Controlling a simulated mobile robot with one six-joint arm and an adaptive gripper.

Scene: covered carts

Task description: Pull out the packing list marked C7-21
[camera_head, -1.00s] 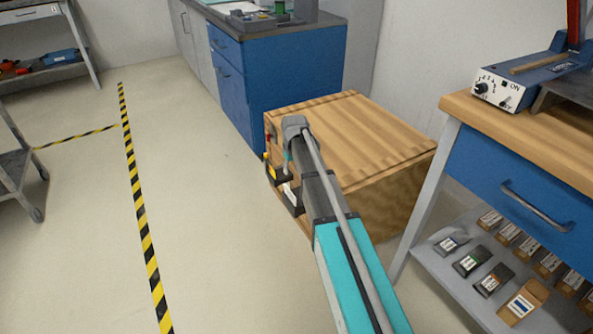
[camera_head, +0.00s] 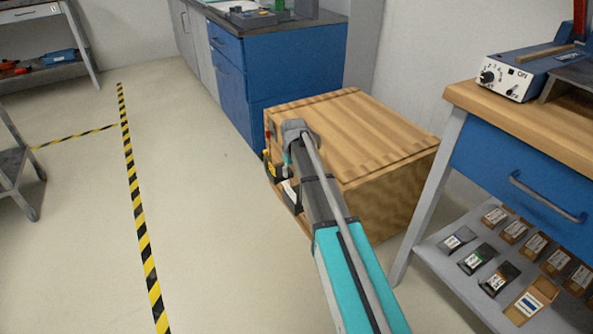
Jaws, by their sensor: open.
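A wooden box (camera_head: 360,125) with a plank top stands on the floor in the middle. My arm reaches over its near left corner, and my gripper (camera_head: 275,170) is a small dark shape at the box's left face. The jaws are open, but my arm hides part of them and of that face. A small white patch (camera_head: 289,189) shows beside the arm there; I cannot tell whether it is a paper or a label. No marking C7-21 can be read. Small red and yellow parts show at the same face.
A blue cabinet (camera_head: 290,75) stands behind the box. A workbench (camera_head: 530,130) with a blue drawer is close on the right; its lower shelf (camera_head: 440,262) holds several small labelled boxes. A grey cart (camera_head: 15,165) is at the left edge. The floor around the striped tape (camera_head: 140,215) is free.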

